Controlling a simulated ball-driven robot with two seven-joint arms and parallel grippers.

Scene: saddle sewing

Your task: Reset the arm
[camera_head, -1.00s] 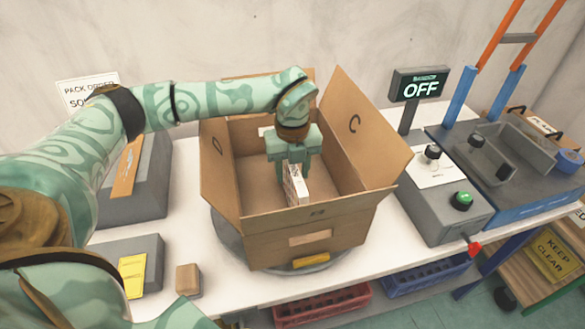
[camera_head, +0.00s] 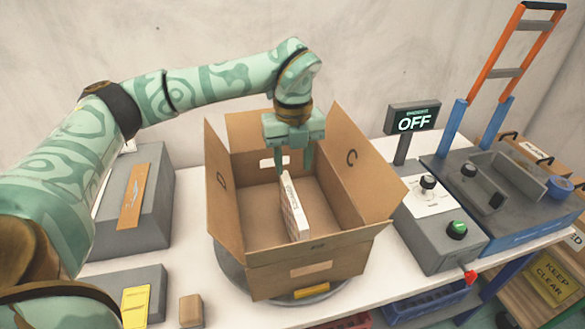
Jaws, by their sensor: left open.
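My left gripper (camera_head: 294,160) is open above the open cardboard box (camera_head: 312,270), its two green fingers pointing down into the box's upper part. A thin white boxed item (camera_head: 293,207) stands on edge inside the box, just below the fingers. The fingers look apart from it, though the gap at its top edge is hard to judge. My left arm reaches in from the left, over the grey blocks. My right gripper is not in view.
The box stands on a round grey turntable (camera_head: 232,275) on a white table, flaps open. To the right are an OFF sign (camera_head: 413,119), a control box with knobs (camera_head: 442,225) and a blue-grey machine (camera_head: 500,195). A small wooden block (camera_head: 191,310) lies at the front left.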

